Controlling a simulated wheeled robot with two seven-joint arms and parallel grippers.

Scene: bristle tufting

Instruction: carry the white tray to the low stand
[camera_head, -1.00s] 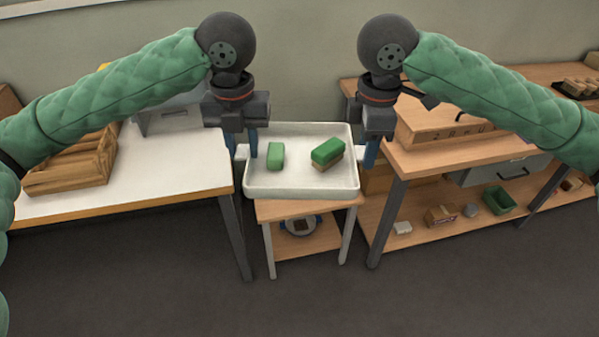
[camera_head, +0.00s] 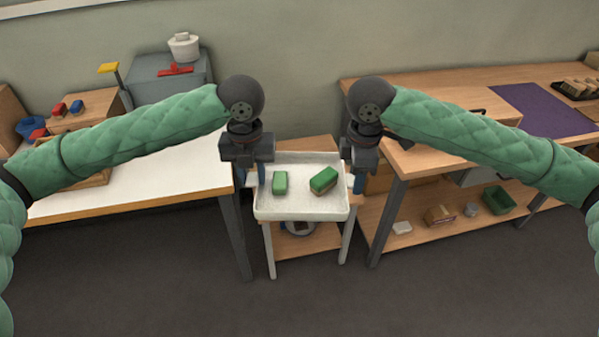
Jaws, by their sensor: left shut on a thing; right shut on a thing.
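The white tray (camera_head: 300,213) is between my two grippers, over the low stand (camera_head: 328,240), a small wooden stand with pale legs and a lower shelf. Two green-topped blocks lie in the tray: a small one (camera_head: 280,182) at left and a larger one with a brown underside (camera_head: 323,180) at right. My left gripper (camera_head: 254,178) is shut on the tray's left side. My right gripper (camera_head: 353,178) is shut on its right side. The tray looks level. Whether it touches the stand's top is hidden by the tray itself.
A white-topped table (camera_head: 150,172) stands close on the left. A wooden workbench (camera_head: 420,155) with a lower shelf stands close on the right. A round object (camera_head: 299,228) sits on the stand's lower shelf. The grey floor in front is clear.

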